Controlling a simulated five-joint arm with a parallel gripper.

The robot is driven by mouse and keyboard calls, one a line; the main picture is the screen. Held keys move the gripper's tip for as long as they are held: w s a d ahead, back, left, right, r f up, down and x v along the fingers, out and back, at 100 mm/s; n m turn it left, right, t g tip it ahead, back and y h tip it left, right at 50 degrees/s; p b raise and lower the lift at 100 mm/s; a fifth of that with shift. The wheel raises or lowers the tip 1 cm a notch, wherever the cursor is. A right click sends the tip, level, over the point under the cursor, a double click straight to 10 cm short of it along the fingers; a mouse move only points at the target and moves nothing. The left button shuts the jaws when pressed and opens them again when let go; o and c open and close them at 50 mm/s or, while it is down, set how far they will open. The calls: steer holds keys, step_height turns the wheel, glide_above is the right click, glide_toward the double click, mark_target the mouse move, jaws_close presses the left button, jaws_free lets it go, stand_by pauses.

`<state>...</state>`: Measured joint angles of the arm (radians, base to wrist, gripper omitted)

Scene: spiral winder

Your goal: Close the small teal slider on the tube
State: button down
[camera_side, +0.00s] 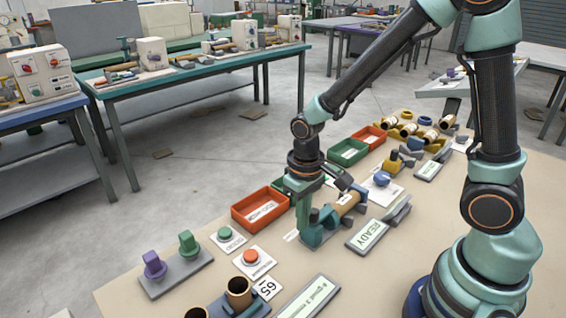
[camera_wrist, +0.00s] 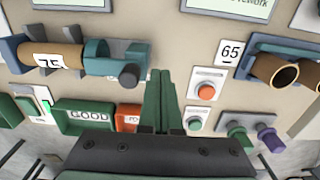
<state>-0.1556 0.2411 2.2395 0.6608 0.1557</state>
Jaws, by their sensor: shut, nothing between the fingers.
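A brown tube (camera_wrist: 65,56) with a white label reading 75 lies in a fixture in the wrist view. A teal block (camera_wrist: 105,60) with a dark round knob (camera_wrist: 129,75) sits at the tube's right end and looks like the slider. In the side view the tube (camera_side: 346,203) rests beside the teal fixture (camera_side: 320,231), partly behind my wrist. My gripper (camera_side: 303,214) points down at the fixture's near-left side. In the wrist view its fingers (camera_wrist: 160,78) are together and empty, just right of the knob. Whether they touch the block cannot be told.
A red bin (camera_side: 260,209) and green bin (camera_side: 347,152) stand left of and behind the fixture. A READY display (camera_side: 367,235) lies to its right. Orange (camera_side: 250,257) and green (camera_side: 225,234) buttons lie nearer the camera. A second tube holder (camera_wrist: 285,68) is at the wrist view's right.

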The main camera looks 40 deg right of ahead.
mark_target(315, 209)
steer(key=shift+f, duration=0.25)
steer(key=shift+d, duration=2.05)
stand_by(0.5)
steer(key=shift+a, duration=0.6)
stand_by(1.0)
steer(key=shift+r, duration=0.1)
steer(key=shift+r, duration=3.4)
steer(key=s+d+r+t, duration=0.1)
steer(key=s+r+t, duration=0.1)
steer(key=r, duration=0.3)
steer(key=s+d+r+t, duration=0.1)
steer(key=s+r+t, duration=0.1)
steer(key=r, duration=0.4)
steer(key=shift+r+t, duration=0.25)
steer(key=shift+t, duration=0.55)
